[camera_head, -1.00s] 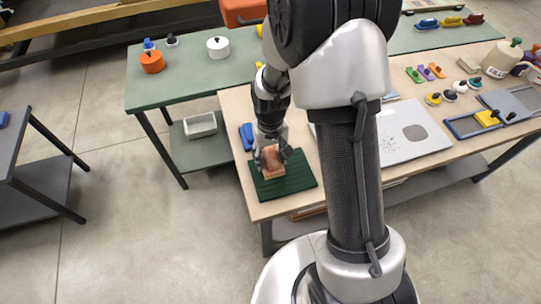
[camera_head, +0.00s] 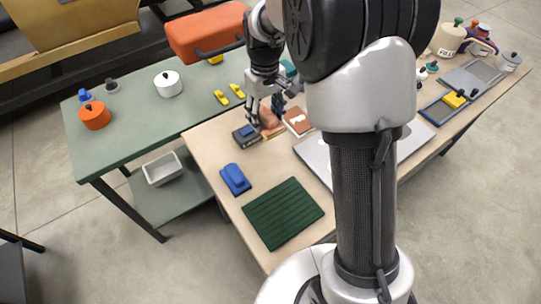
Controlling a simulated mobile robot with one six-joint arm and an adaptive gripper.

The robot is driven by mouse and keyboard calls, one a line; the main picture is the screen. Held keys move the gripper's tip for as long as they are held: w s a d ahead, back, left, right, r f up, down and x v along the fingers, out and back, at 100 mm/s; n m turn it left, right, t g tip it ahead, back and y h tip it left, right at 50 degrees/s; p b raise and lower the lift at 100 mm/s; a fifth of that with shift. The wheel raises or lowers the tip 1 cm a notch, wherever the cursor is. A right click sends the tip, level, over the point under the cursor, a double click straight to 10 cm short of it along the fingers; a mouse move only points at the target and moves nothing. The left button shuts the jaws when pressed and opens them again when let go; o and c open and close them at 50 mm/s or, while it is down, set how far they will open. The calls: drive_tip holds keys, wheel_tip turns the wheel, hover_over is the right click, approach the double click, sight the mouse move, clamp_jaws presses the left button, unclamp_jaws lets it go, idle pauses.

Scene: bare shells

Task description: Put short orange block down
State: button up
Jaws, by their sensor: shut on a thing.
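The short orange block (camera_head: 269,118) is between the fingers of my gripper (camera_head: 268,112), which is shut on it. The fingers hide part of the block. It is at or just above the wooden table top, between a dark item with a blue top (camera_head: 246,134) on its left and a brown and white flat item (camera_head: 298,121) on its right. I cannot tell whether the block touches the table or these neighbours. The green ribbed mat (camera_head: 283,213) lies bare near the table's front left corner.
A blue block (camera_head: 235,179) lies behind the green mat. A grey sheet (camera_head: 316,158) lies to the right, partly behind my arm. Wood between blue block and sheet is clear.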

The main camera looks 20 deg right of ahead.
wheel_tip(320, 180, down, 19)
drive_tip(key=b, duration=0.5)
drive_tip(key=shift+s+f, duration=0.1)
drive_tip(key=shift+s, duration=0.05)
drive_tip(key=shift+f, duration=0.15)
drive_tip(key=o, duration=1)
